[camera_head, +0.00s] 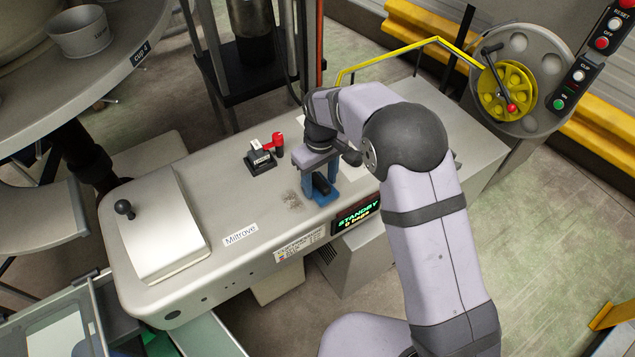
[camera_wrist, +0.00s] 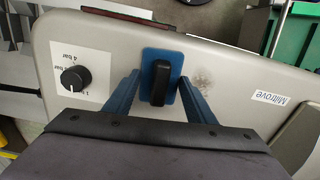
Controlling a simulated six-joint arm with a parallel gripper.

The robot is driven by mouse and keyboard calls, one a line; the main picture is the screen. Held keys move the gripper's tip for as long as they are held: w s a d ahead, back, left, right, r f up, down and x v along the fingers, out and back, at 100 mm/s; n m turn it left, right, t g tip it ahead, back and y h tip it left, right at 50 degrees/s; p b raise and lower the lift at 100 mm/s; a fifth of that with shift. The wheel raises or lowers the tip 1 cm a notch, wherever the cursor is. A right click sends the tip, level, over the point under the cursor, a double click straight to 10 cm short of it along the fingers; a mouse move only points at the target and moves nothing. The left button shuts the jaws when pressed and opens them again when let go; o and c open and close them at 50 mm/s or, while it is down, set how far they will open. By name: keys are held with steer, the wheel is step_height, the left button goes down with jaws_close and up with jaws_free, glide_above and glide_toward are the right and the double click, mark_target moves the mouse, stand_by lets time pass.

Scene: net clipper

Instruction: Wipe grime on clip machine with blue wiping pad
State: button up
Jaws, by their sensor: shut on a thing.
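The blue wiping pad (camera_head: 325,198) with its black handle lies flat on the top of the grey clip machine (camera_head: 215,185), near its front edge. My gripper (camera_head: 318,183) points down over it. In the wrist view my gripper (camera_wrist: 160,92) is shut on the pad (camera_wrist: 149,56), its blue fingers on either side of the black handle. The grime (camera_head: 293,200) is a dark speckled smudge just left of the pad. In the wrist view the grime (camera_wrist: 201,78) shows just right of the pad, close to its edge.
A black block with a red lever (camera_head: 262,158) stands behind the grime. A lidded cover with a black knob (camera_head: 160,235) is at the machine's left end. A dial (camera_wrist: 75,79) shows in the wrist view. The display (camera_head: 355,213) is on the front edge. The top around the grime is clear.

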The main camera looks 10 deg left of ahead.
steer(key=shift+s+a+b, duration=0.55)
steer(key=shift+s+a, duration=2.95)
steer(key=shift+a, duration=0.1)
steer(key=shift+w+a, duration=0.55)
steer(key=shift+w, duration=0.05)
steer(key=shift+w+d, duration=0.1)
steer(key=shift+w, duration=0.2)
steer(key=shift+w+d+p, duration=0.8)
steer(key=shift+w+d, duration=2.65)
steer(key=shift+d, duration=0.05)
steer(key=shift+r, duration=0.1)
steer(key=shift+s+a, duration=0.25)
steer(key=shift+s+a+p, duration=0.35)
steer(key=shift+s+a, duration=3.15)
steer(key=shift+w+r+p, duration=0.15)
steer(key=shift+r+p, duration=0.45)
steer(key=shift+r, duration=0.3)
step_height(320, 180, up, 6)
steer(key=p, duration=0.4)
